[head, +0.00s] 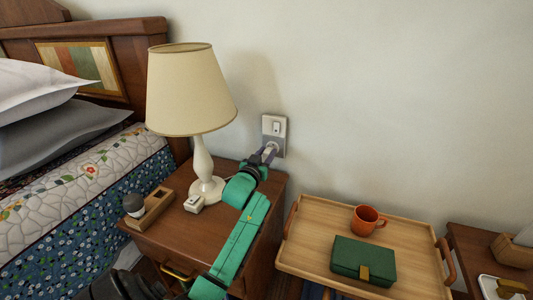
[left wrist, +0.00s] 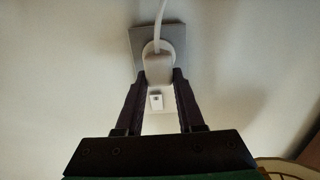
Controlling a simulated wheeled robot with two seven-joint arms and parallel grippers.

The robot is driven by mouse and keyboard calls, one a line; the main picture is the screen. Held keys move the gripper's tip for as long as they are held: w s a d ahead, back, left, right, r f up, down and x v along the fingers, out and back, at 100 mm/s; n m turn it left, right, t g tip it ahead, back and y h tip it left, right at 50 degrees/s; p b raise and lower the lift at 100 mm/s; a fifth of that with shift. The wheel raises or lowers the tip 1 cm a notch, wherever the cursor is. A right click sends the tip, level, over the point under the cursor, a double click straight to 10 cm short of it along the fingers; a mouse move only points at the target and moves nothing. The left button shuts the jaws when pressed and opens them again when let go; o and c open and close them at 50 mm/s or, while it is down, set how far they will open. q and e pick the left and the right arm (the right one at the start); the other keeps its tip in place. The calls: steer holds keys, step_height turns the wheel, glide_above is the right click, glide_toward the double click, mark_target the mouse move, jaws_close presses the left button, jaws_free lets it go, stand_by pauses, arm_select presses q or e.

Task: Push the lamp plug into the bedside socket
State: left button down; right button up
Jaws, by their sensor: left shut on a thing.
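The lamp (head: 192,92), with a cream shade and white base, stands on the wooden bedside table. The socket plate (head: 283,124) is on the wall to its right, with a switch in its upper part. My left gripper (head: 268,153) is at the lower part of the plate. In the left wrist view, its two dark fingers (left wrist: 158,88) are shut on the white plug (left wrist: 158,70). The plug is in front of the plate's round socket, its cord (left wrist: 159,25) running up in that picture. How deep the plug sits is hidden. My right gripper is out of view.
At right, a tray (head: 310,222) carries an orange mug (head: 365,220) and green case (head: 362,258). The bed (head: 60,210) is at left.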

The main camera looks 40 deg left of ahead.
arm_select(q)
steer(key=shift+w+a, duration=0.15)
steer(key=shift+w, duration=0.45)
steer(key=shift+p, duration=0.35)
stand_by(0.6)
steer(key=shift+w+a, duration=0.1)
steer(key=shift+w, duration=0.2)
stand_by(0.7)
stand_by(0.4)
steer(key=shift+p, duration=0.4)
steer(key=shift+w+a, duration=0.15)
steer(key=shift+w, duration=0.15)
stand_by(0.6)
steer(key=shift+p, duration=0.35)
stand_by(0.3)
steer(key=shift+w, duration=0.2)
stand_by(0.6)
